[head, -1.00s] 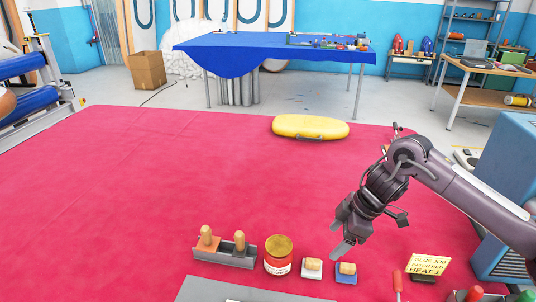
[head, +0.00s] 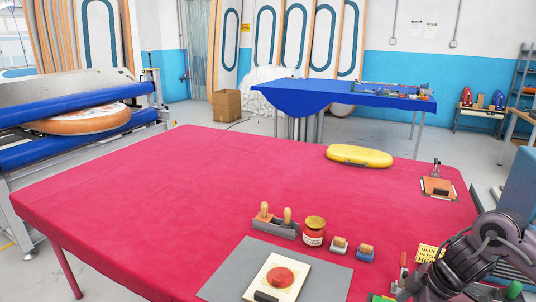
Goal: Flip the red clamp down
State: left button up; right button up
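An upright red handle (head: 403,259) shows at the front right of the red-topped table, beside my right arm. My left gripper is not in view.
The red table (head: 200,200) is clear at left and middle. At its front lie a grey sheet (head: 325,280) with a red-disc patch, a stamp holder (head: 276,229), a jar (head: 314,231) and small blocks. A yellow pad (head: 358,156) and an orange board (head: 438,188) lie farther back.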

aim_at(403, 264)
jog(key=k, duration=0.85)
